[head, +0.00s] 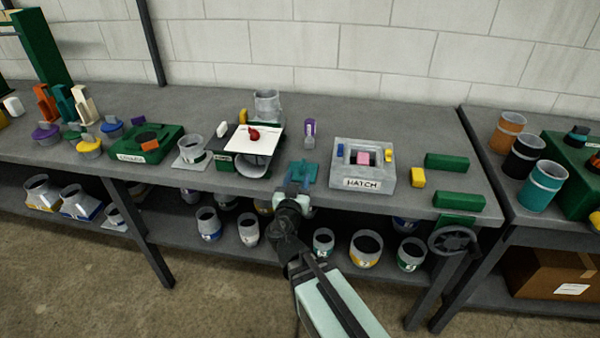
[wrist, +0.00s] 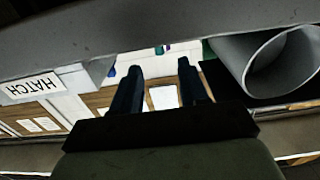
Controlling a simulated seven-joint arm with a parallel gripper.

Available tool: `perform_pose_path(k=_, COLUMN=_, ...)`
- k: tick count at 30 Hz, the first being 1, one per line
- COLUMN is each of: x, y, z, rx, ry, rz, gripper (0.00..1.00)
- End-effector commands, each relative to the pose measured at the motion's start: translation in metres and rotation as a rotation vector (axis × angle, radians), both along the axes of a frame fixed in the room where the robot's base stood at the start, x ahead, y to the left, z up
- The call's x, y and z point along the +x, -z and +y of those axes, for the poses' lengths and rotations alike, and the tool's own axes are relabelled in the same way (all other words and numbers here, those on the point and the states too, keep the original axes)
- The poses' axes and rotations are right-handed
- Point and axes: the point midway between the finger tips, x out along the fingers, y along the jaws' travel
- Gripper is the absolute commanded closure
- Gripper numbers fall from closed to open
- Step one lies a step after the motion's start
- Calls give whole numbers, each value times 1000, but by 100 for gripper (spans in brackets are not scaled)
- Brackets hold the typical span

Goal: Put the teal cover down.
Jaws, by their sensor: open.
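A teal piece (head: 303,171), which looks like the teal cover, is at the bench's front edge, left of the hatch box. My gripper (head: 298,186) is right at its near side, partly hiding it. I cannot tell whether they touch. In the wrist view, my gripper (wrist: 161,90) has its two dark fingers wide apart, with no cover visible between them. The grey hatch box (head: 361,178), labelled HATCH, has a square opening with a pink block (head: 363,157) in it. The box's label also shows upside down in the wrist view (wrist: 35,88).
A white board (head: 245,143) with a red piece and a grey duct collar (head: 193,153) stand to the left. A purple-topped piece (head: 310,130) is behind the teal one. A yellow block (head: 417,178) and green blocks (head: 446,162) lie to the right. Collars fill the lower shelf.

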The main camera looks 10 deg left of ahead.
Motion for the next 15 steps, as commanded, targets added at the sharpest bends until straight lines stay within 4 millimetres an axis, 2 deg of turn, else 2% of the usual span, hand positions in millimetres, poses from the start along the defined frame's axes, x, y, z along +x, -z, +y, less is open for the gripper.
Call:
perform_pose_path(k=3, x=-5, y=0, z=0, rx=0, ry=0, rz=0, gripper=56)
perform_pose_path(k=15, x=0, y=0, z=0, rx=0, ry=1, rz=0, gripper=56)
